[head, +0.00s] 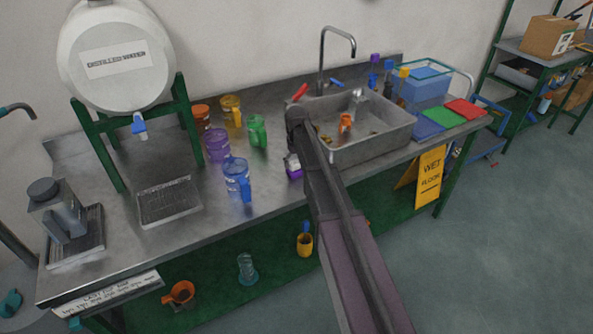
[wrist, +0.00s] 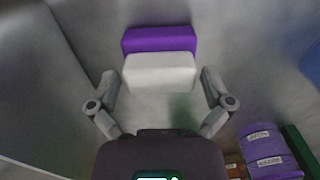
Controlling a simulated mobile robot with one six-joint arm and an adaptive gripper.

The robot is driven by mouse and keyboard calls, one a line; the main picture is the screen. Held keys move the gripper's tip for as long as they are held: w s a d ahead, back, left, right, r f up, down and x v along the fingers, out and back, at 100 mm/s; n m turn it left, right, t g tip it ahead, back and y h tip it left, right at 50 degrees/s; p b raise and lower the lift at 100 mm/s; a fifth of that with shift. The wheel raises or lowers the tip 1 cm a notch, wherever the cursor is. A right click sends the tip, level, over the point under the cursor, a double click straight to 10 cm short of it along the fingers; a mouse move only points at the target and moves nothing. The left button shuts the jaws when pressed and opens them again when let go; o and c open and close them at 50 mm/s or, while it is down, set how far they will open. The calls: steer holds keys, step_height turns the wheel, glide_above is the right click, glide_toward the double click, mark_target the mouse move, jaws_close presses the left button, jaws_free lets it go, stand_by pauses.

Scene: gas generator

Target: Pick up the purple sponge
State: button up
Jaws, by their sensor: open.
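The purple sponge (wrist: 150,39) has a purple layer and a whitish layer. In the wrist view it lies at upper middle, between and partly beyond the fingertips. My gripper (wrist: 159,80) is open, with one finger on each side of the sponge's whitish part and a gap at both sides. I cannot tell how far the fingertips are above the surface. In the head view the sponge (head: 294,172) sits on the steel counter just left of my arm, partly covered by it. The gripper's fingers are hidden there.
The sink (head: 372,137) is right of the sponge. A blue jug (head: 236,178), a purple jug (head: 216,145) and a green jug (head: 257,130) stand to its left. Red (head: 465,108), green (head: 447,117) and blue flat pieces lie at the counter's right end.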

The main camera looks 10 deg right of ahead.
stand_by(0.3)
steer(key=c, duration=0.8)
steer(key=shift+r, duration=0.15)
step_height(320, 180, up, 3)
steer(key=p, duration=0.3)
steer(key=shift+f, duration=0.2)
steer(key=s+a, duration=0.1)
steer(key=s, duration=0.4)
steer(key=s+a+r+p, duration=0.1)
steer(key=s, duration=0.4)
steer(key=s+a+r+p, duration=0.1)
steer(key=s, duration=0.4)
steer(key=shift+s, duration=0.4)
